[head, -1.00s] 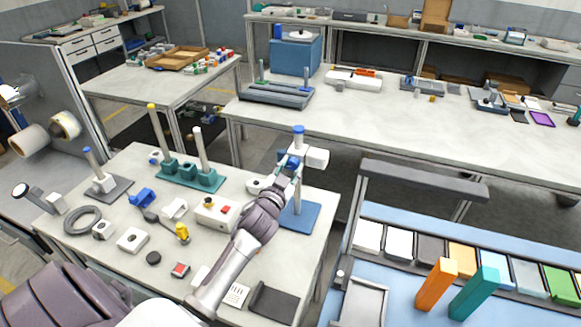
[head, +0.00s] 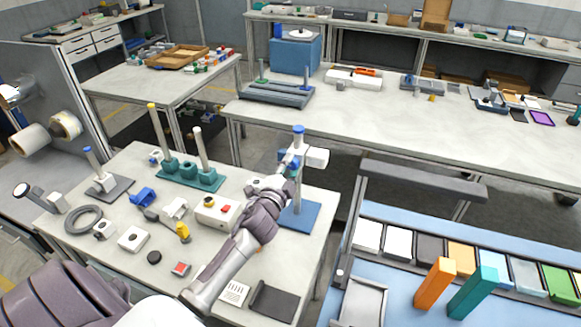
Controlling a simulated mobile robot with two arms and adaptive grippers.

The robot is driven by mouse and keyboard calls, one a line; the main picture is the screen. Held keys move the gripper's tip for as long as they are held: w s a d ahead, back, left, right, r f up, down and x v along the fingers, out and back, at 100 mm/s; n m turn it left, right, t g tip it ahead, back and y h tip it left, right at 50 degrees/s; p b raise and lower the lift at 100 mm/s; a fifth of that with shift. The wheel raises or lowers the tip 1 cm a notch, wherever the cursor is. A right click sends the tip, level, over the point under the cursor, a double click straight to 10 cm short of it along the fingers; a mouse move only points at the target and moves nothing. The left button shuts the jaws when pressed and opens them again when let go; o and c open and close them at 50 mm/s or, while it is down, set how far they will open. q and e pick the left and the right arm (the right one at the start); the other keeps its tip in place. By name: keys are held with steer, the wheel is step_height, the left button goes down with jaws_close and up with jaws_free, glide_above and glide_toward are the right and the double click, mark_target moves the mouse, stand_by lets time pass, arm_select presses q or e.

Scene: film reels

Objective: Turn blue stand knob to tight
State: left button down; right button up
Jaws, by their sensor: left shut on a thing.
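The blue stand has a flat blue base (head: 308,217) at the right end of the near table, an upright post with a blue cap (head: 298,129), and a white block (head: 317,158) on the post's upper part. My left gripper (head: 292,171) reaches in from the lower left and is shut at the post, just below and left of the white block. It appears to be on the stand's knob, which is mostly hidden by the fingers. The knob's tightness cannot be seen. My right gripper is out of view.
A teal stand (head: 190,176) with two posts, a white box with a red button (head: 218,211) and several small parts lie left of my arm. A dark tray (head: 273,301) lies at the front edge.

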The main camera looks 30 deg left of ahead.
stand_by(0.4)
arm_select(q)
steer(key=c, duration=0.8)
jaws_free()
steer(key=shift+o, duration=0.2)
steer(key=v, duration=1.2)
